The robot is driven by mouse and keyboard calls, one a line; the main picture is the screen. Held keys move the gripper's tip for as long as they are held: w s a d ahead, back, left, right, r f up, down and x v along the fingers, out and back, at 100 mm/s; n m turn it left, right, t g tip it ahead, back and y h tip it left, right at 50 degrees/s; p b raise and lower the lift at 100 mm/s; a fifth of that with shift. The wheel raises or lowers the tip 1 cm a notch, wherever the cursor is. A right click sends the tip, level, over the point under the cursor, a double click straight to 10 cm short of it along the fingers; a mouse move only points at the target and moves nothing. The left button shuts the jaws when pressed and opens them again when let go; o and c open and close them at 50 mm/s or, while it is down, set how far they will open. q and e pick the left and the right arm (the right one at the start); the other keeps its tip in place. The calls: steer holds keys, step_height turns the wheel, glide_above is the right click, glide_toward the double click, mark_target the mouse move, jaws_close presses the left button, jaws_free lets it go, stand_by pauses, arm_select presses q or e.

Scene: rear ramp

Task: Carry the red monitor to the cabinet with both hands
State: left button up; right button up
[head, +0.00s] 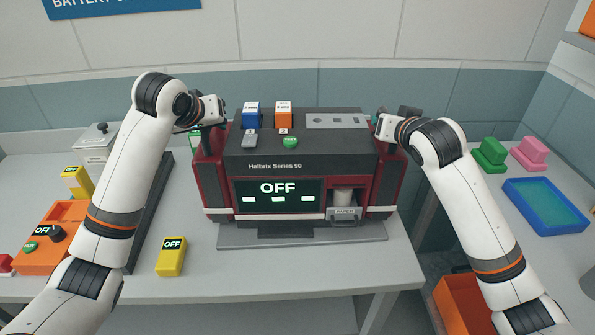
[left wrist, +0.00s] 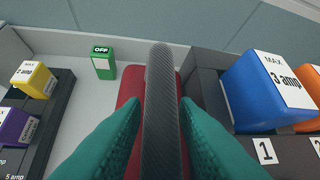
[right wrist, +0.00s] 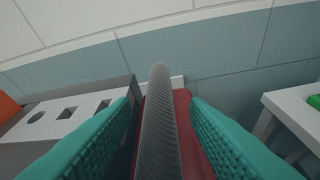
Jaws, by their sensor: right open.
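The red monitor (head: 278,166) is a dark box with red sides and a screen reading OFF, upright on the grey table. A ribbed handle stands on each red side. My left gripper (head: 207,127) is at the left handle; in the left wrist view its teal fingers press close on both sides of that handle (left wrist: 161,80). My right gripper (head: 386,124) is at the right handle; in the right wrist view its open fingers straddle that handle (right wrist: 161,100), with gaps beside it. The cabinet cannot be made out.
Blue (head: 251,114) and orange (head: 283,114) blocks sit on the monitor's top. A yellow block (head: 171,256) stands on the table at front left. A blue tray (head: 545,205) lies on a separate table at right, beyond a gap. An orange bin (head: 457,297) is below.

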arm_select(q)
steer(key=shift+w+f, duration=0.25)
arm_select(e)
steer(key=shift+w+f, duration=0.1)
steer(key=shift+w, duration=0.2)
arm_select(q)
steer(key=shift+c, duration=0.2)
arm_select(e)
steer(key=shift+c, duration=0.2)
arm_select(q)
jaws_close()
arm_select(e)
steer(key=c, duration=0.6)
jaws_close()
